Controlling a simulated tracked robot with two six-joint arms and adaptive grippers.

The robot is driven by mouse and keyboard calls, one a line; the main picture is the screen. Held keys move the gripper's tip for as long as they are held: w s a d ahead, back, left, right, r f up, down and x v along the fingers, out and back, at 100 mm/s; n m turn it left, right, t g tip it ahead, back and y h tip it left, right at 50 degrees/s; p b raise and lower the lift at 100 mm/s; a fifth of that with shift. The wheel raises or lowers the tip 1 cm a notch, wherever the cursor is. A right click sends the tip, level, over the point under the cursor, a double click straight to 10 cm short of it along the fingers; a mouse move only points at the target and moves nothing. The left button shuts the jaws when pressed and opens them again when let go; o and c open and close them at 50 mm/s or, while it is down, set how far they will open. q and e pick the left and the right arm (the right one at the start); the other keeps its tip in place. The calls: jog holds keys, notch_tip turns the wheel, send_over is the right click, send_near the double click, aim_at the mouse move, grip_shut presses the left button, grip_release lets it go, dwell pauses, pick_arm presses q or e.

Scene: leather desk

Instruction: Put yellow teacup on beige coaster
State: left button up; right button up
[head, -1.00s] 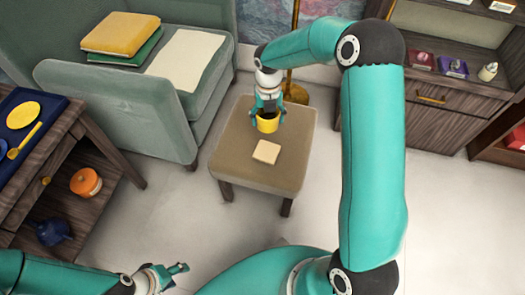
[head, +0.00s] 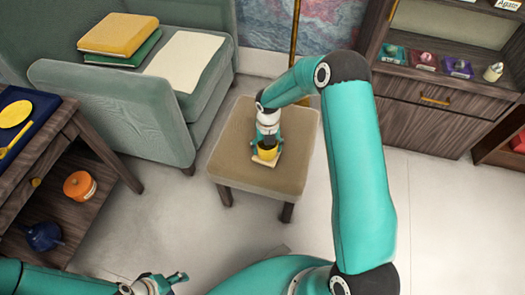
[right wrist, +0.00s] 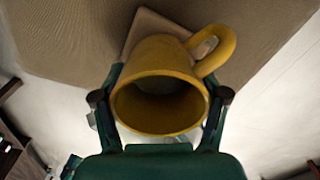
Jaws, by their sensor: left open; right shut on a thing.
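The yellow teacup (head: 267,154) is over the beige coaster (head: 262,163) on the brown leather-topped table. My right gripper (head: 266,149) is shut on the cup from above. In the right wrist view the cup (right wrist: 160,85) sits between the fingers of the gripper (right wrist: 160,108), with its handle pointing up and right. Part of the coaster (right wrist: 148,24) shows behind it; the rest is hidden. I cannot tell whether the cup touches the coaster. My left gripper (head: 165,283) is open and empty at the bottom of the head view.
The table top (head: 237,136) is otherwise bare. A wooden shelf at far left holds an orange pot (head: 79,185) and a blue teapot (head: 43,236). A cabinet (head: 430,110) stands at right.

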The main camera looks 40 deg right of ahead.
jog(key=shift+f, duration=0.15)
jog(key=o, duration=1.4)
